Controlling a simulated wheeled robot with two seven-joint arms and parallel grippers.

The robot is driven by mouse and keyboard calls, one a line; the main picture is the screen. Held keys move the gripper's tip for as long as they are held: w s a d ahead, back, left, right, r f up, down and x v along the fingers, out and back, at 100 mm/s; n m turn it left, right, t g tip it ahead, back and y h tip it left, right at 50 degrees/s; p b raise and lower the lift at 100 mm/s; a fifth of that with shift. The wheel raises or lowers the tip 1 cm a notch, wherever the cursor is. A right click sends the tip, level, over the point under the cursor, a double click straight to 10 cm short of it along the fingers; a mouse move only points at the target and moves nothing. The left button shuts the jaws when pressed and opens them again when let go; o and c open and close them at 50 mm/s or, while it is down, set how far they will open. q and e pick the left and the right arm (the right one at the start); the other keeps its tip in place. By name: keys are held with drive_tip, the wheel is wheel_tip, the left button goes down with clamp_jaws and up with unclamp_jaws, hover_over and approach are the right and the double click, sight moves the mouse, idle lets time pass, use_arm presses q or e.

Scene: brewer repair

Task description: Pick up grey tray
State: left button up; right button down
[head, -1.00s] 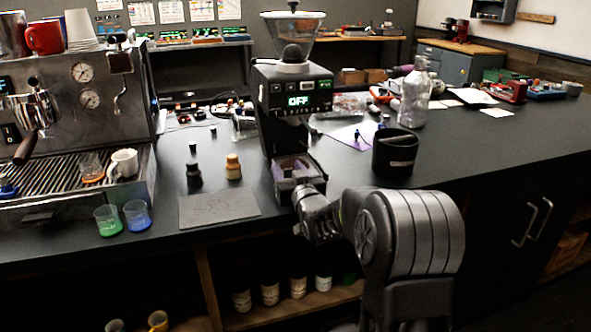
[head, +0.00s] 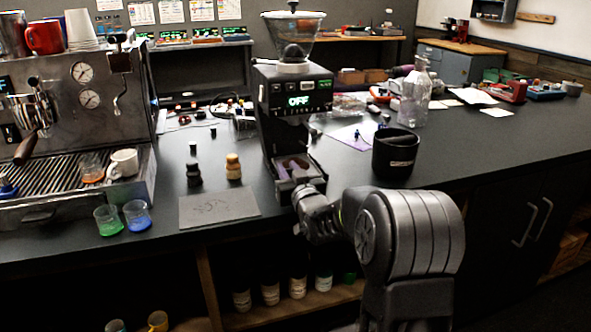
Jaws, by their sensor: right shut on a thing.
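The grey tray (head: 284,186) sits at the foot of the black coffee grinder (head: 290,110), a shallow open box whose inside looks brownish. My right gripper (head: 303,192) comes in from the lower right and is shut on the tray's front edge. The fingers are small and partly hidden by my own wrist, so the exact grip is hard to see. The tray is still at the grinder's base; I cannot tell whether it is lifted. My left gripper is not in view.
A flat grey mat (head: 218,208) lies left of the tray, with a dark tamper (head: 193,170) and a wooden-topped one (head: 233,169) behind it. A black bin (head: 395,154) stands to the right. The espresso machine (head: 75,110) fills the left.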

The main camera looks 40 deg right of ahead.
drive_tip(key=shift+r, duration=0.15)
drive_tip(key=shift+r, duration=0.55)
drive_tip(key=shift+s+r, duration=0.1)
drive_tip(key=shift+s, duration=0.2)
drive_tip(key=v, duration=1.7)
drive_tip(key=shift+s+a, duration=0.15)
drive_tip(key=shift+a, duration=0.1)
